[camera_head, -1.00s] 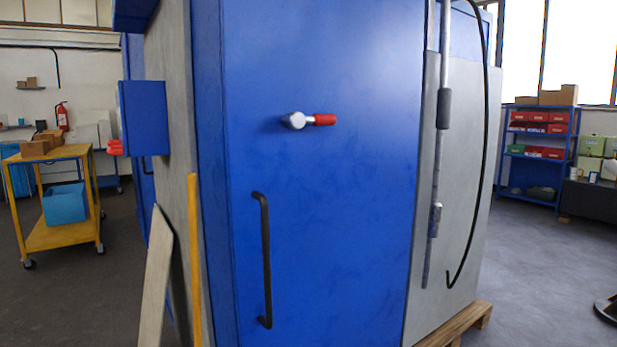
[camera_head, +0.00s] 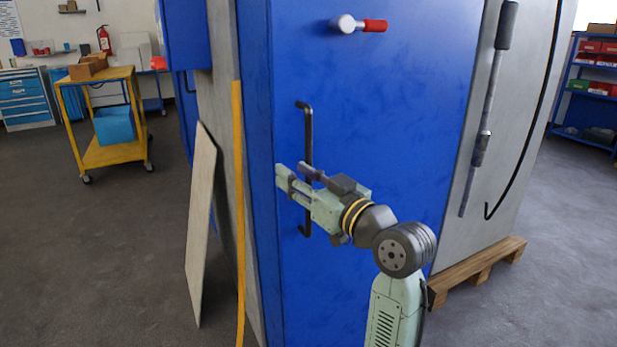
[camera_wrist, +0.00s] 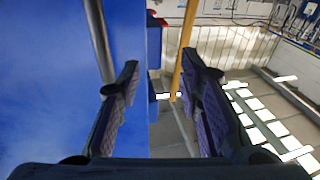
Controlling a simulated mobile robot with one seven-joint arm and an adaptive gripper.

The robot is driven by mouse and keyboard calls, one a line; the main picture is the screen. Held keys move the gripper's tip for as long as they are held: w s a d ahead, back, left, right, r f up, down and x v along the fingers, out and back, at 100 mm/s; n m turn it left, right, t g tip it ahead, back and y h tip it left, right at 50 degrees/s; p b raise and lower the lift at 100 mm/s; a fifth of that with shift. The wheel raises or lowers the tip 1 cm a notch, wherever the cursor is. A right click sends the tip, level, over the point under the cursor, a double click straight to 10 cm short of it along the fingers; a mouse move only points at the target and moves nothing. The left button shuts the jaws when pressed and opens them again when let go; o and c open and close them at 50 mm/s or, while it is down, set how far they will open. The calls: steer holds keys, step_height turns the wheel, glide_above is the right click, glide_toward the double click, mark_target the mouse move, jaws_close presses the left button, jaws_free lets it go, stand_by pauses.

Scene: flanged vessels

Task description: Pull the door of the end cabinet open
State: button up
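The blue door (camera_head: 400,120) of the end cabinet appears shut. Its black vertical bar handle (camera_head: 308,130) is on the left side of the door, and a latch with a red grip (camera_head: 360,25) sits above it. My gripper (camera_head: 291,175) is at the handle's mid-height and hides part of the bar. In the wrist view, my gripper (camera_wrist: 160,62) has its fingers wide apart with nothing between them nearby. The handle (camera_wrist: 98,40) shows there at the left fingertip, not clearly between the fingers. I cannot tell whether they touch.
A yellow post (camera_head: 239,200) and a leaning pale board (camera_head: 200,225) stand left of the cabinet. A wooden pallet (camera_head: 480,270) shows at lower right. A yellow trolley (camera_head: 110,155) with a blue bin stands farther left. The floor at left front is clear.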

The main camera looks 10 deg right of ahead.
steer(key=s+d+f+h, duration=0.2)
steer(key=s+d+f, duration=0.1)
steer(key=d, duration=0.5)
steer(key=p+x, duration=0.2)
steer(key=x, duration=0.8)
steer(key=shift+w+a+m+g, duration=0.2)
steer(key=shift+w+m+g, duration=0.1)
steer(key=shift+m, duration=0.1)
steer(key=shift+f, duration=0.1)
steer(key=shift+c, duration=0.6)
jaws_close()
